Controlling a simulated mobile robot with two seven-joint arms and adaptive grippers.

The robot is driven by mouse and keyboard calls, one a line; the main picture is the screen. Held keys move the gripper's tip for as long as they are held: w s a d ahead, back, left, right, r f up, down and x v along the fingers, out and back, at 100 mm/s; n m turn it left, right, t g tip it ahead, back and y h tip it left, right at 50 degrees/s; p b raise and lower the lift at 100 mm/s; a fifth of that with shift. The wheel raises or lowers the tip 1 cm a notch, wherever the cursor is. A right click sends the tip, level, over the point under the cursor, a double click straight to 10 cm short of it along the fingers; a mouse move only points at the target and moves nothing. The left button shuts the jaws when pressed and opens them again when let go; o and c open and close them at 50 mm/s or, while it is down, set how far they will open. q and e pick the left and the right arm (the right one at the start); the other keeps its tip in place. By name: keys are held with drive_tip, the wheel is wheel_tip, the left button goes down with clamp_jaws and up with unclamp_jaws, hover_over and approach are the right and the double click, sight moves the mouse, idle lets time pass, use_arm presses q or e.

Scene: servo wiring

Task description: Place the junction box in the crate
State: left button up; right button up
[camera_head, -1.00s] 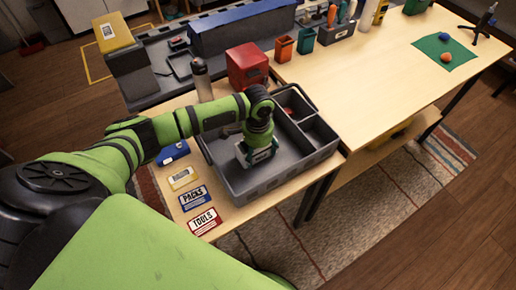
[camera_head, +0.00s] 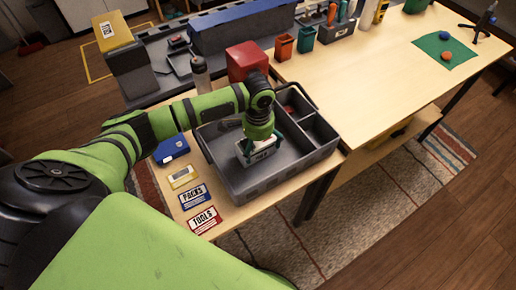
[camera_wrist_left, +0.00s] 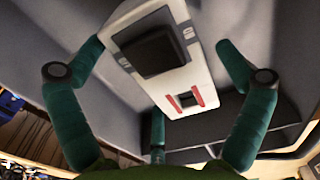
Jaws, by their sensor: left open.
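The junction box (camera_head: 258,154), a white block with a dark square panel and red marks, is inside the large left compartment of the grey crate (camera_head: 262,186). My left gripper (camera_head: 259,142) is above it, pointing down into the crate. In the left wrist view the white box (camera_wrist_left: 165,62) lies between the spread teal fingers, with gaps visible at the sides. The gripper is open. Whether the box rests fully flat on the crate floor is hard to tell. My right gripper is not in view.
The crate's two smaller compartments lie to the right, the rear one holding a small red item. Label cards (camera_head: 205,219) and a blue item (camera_head: 172,148) lie left of the crate. A red box (camera_head: 246,60) and bottle (camera_head: 200,76) stand behind.

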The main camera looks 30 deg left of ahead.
sight(258, 144)
use_arm(q)
wheel_tip(258, 144, up, 10)
drive_tip(key=shift+f+b, duration=0.25)
drive_tip(key=shift+b, duration=0.2)
